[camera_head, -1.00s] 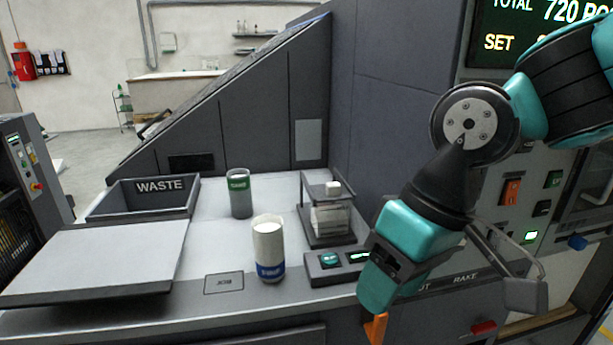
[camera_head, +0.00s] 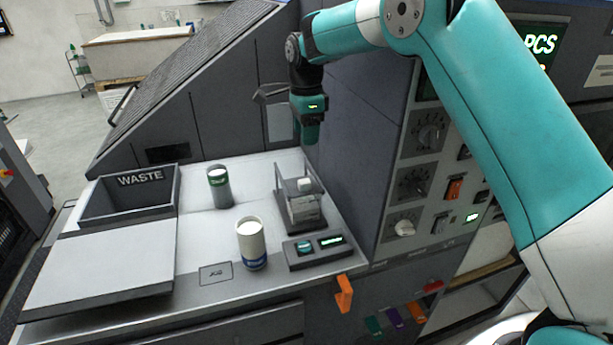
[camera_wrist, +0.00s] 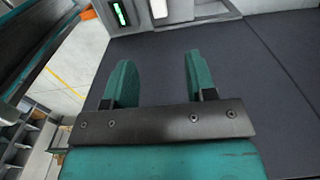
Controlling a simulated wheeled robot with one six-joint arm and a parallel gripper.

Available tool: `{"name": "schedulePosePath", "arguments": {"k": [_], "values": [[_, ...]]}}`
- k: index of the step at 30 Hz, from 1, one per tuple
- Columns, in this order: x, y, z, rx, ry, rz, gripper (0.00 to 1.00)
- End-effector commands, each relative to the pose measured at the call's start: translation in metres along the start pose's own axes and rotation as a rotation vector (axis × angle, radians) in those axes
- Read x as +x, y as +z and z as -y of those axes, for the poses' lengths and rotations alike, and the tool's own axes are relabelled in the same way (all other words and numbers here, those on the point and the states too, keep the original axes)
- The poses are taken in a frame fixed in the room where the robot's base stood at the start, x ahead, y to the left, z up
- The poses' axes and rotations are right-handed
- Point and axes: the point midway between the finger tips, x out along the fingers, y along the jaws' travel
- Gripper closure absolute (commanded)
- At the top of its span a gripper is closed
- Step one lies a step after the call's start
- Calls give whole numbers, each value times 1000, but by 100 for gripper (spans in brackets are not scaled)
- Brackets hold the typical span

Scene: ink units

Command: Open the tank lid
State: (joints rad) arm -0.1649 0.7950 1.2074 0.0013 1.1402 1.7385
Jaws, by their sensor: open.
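No part is marked as a tank lid, and I cannot tell for sure which part it is. A small clear-sided box in a dark frame (camera_head: 303,211) stands on the worktop with a white block (camera_head: 305,184) on top. My gripper (camera_head: 309,141) hangs well above and behind that box, in front of the dark machine wall, touching nothing. In the wrist view my gripper (camera_wrist: 157,78) is open, its two teal fingers apart with nothing between them. The dark panel fills much of the view beyond them.
A white-and-green cup (camera_head: 219,190) and a white-and-blue cup (camera_head: 251,246) stand left of the box. A waste bin (camera_head: 130,213) is at the left. A button box (camera_head: 316,251) sits at the front. An orange handle (camera_head: 344,294) juts from the front edge.

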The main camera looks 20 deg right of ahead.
Motion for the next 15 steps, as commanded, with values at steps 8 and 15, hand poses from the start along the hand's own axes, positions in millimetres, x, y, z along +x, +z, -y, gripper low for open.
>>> {"name": "schedulePosePath", "arguments": {"k": [8, 15], "values": [[61, -1, -2, -2, 6, -1, 49], [112, 0, -1, -3, 3, 0, 49]]}}
